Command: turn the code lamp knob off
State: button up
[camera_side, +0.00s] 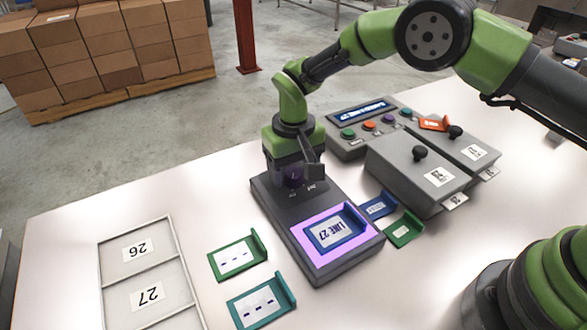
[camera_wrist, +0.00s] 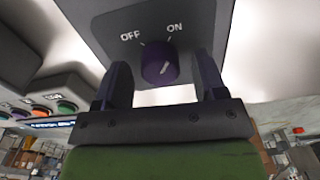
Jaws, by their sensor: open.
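The code lamp (camera_side: 278,216) is a dark box whose panel glows purple (camera_side: 310,255) around a blue-framed card marked LINE 27 (camera_side: 336,231). Its purple knob (camera_wrist: 160,66) sits between printed OFF and ON labels in the wrist view. The knob's white mark points to the upper right, toward ON. My gripper (camera_side: 297,174) is over the knob end of the box, pointing down. In the wrist view its two dark fingers stand open, one on each side of the knob, with visible gaps. In the side view the gripper partly hides the knob.
Blue and green card holders (camera_side: 379,206) lie right of the lamp, near two grey boxes with black knobs (camera_side: 420,172). A button console (camera_side: 365,122) stands behind. Green (camera_side: 237,257) and teal (camera_side: 262,303) holders and a numbered tray (camera_side: 140,248) lie left.

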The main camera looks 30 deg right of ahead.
jog(key=shift+f, duration=0.25)
jog(key=shift+c, duration=0.3)
jog(key=c, duration=0.9)
